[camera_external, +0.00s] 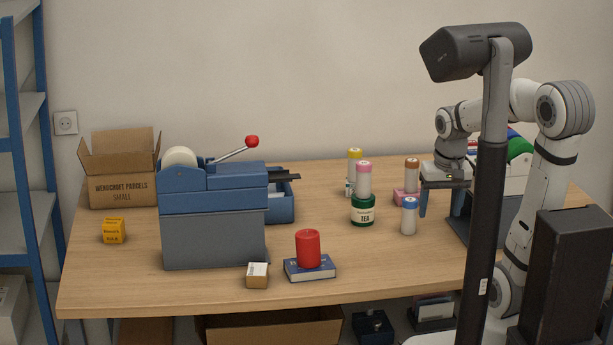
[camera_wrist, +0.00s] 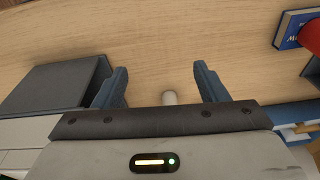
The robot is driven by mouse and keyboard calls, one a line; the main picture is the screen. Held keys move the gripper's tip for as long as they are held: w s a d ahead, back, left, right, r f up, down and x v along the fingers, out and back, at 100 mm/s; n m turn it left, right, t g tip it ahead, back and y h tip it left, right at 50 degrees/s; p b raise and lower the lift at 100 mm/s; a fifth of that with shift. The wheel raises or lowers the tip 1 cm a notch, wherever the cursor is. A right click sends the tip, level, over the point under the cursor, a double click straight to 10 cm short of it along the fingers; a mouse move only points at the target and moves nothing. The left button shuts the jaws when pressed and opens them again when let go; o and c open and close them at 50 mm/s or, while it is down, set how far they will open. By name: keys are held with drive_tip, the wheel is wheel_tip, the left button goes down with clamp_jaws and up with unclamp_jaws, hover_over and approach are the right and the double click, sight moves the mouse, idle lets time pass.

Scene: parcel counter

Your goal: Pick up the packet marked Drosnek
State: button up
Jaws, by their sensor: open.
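I cannot read the name Drosnek on anything in view. A small yellow-orange packet (camera_external: 113,231) with dark print stands at the left of the table; its print is too small to read surely. A small brown box (camera_external: 257,280) with a white label stands near the front edge, its label also unreadable. My gripper (camera_external: 440,211) is open and points down over the right part of the table, far from both. In the wrist view my gripper (camera_wrist: 162,78) has its fingers apart, with bare wood between the tips and a whitish round object (camera_wrist: 170,97) partly hidden by the gripper body.
A blue-grey dispenser (camera_external: 213,230) with a red-knobbed lever stands left of centre, beside an open carton (camera_external: 122,190). A red cylinder (camera_external: 308,248) sits on a blue book (camera_external: 310,270). A green tea tin (camera_external: 363,210) and several white capped cylinders stand near my gripper.

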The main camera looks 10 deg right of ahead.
drive_tip(key=w+a+g, duration=0.1)
drive_tip(key=w+a, duration=0.2)
drive_tip(key=a, duration=1.1)
drive_tip(key=m+p, duration=0.2)
drive_tip(key=p, duration=0.4)
hover_over(256, 272)
drive_tip(key=shift+g, duration=0.4)
drive_tip(key=f, duration=0.4)
drive_tip(key=shift+w, duration=0.35)
drive_tip(key=shift+w+a+f, duration=0.1)
drive_tip(key=shift+a+f, duration=0.15)
drive_tip(key=shift+f, duration=0.35)
drive_tip(key=f, duration=0.2)
drive_tip(key=f+p, duration=0.1)
drive_tip(key=f, duration=0.1)
drive_tip(key=s+f, duration=0.1)
drive_tip(key=f, duration=0.1)
drive_tip(key=shift+d+f+p, duration=0.15)
drive_tip(key=shift+d+p, duration=0.05)
drive_tip(key=shift+p, duration=0.2)
drive_tip(key=shift+f, duration=0.45)
